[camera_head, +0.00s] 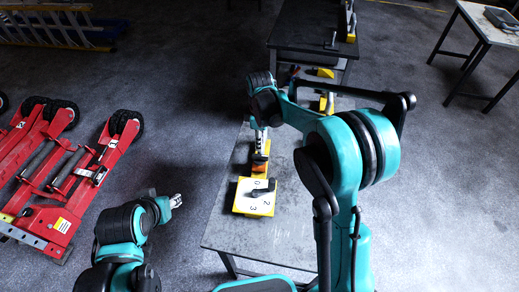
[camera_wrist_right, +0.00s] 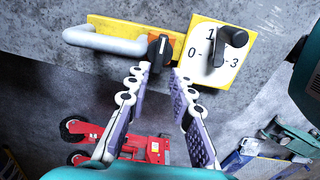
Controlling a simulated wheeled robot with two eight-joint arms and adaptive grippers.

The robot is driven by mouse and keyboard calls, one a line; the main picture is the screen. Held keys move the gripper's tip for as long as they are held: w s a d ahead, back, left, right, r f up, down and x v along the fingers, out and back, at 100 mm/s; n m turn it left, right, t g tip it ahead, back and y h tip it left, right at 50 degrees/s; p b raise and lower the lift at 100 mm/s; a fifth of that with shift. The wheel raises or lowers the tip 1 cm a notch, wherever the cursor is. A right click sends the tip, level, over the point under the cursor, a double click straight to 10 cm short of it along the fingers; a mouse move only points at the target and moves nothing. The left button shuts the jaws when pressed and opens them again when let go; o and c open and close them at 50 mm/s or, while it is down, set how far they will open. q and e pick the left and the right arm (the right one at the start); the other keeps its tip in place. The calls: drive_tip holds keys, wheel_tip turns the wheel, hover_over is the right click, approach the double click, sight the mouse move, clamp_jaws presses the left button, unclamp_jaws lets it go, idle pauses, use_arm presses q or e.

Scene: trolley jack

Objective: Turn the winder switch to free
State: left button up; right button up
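In the right wrist view, a black switch knob (camera_wrist_right: 160,50) stands on an orange base at the right end of a yellow plate (camera_wrist_right: 110,27) with a pale handle. Beside it is a white dial plate (camera_wrist_right: 228,70) with a yellow edge, the marks 0, 1 and 3, and a black lever. The dial plate also shows in the head view (camera_head: 250,205). My right gripper (camera_wrist_right: 161,71) is open, with its fingertips just below and either side of the knob; contact cannot be told. My left gripper (camera_head: 175,201) is small in the head view, away from the table.
The dark table (camera_head: 235,235) carries both devices. A red trolley jack (camera_head: 60,190) stands on the floor at left. Another dark table (camera_head: 310,30) stands behind, and a light table (camera_head: 490,25) at far right. Floor between the jack and table is mostly clear.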

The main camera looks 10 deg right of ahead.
sight(260, 155)
wheel_tip(260, 155, down, 8)
drive_tip(key=shift+r+b, duration=0.1)
drive_tip(key=shift+b, duration=0.9)
clamp_jaws()
